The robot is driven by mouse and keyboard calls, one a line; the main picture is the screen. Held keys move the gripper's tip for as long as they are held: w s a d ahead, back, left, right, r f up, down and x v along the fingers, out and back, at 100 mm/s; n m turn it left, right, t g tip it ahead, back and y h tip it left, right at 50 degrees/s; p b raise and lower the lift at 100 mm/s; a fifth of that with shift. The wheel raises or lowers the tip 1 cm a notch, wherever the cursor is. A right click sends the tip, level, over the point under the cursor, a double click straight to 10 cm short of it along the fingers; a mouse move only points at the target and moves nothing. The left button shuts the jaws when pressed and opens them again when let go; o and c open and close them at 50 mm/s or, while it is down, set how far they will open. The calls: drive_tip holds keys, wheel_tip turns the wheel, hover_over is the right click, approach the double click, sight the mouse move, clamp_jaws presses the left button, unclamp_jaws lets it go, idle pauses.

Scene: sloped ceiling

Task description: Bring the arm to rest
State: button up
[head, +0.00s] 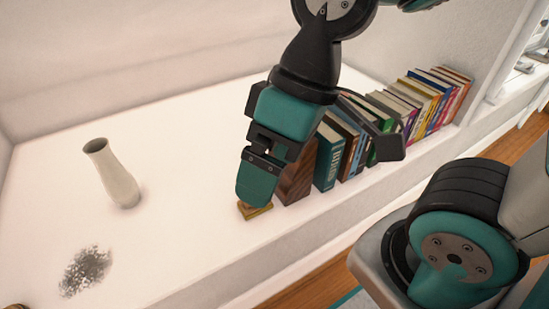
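My gripper (258,182) hangs from my arm over a white ledge (190,240), its teal fingertip pointing down. I see it edge-on, so whether it is open or shut cannot be told. Just below the fingertip is a small brown and yellowish flat piece (255,212), partly hidden by the finger. I cannot tell whether the finger touches it.
A dark wooden block (298,176) stands close right of my gripper, at the end of a row of books (330,158). A pale vase (119,180) stands at the left. A dark speckled patch (85,270) lies before it. The ledge between is clear.

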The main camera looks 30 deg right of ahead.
drive_tip(key=shift+s, duration=0.1)
wheel_tip(320, 180, up, 28)
drive_tip(key=p, duration=2.8)
drive_tip(key=shift+r, duration=0.1)
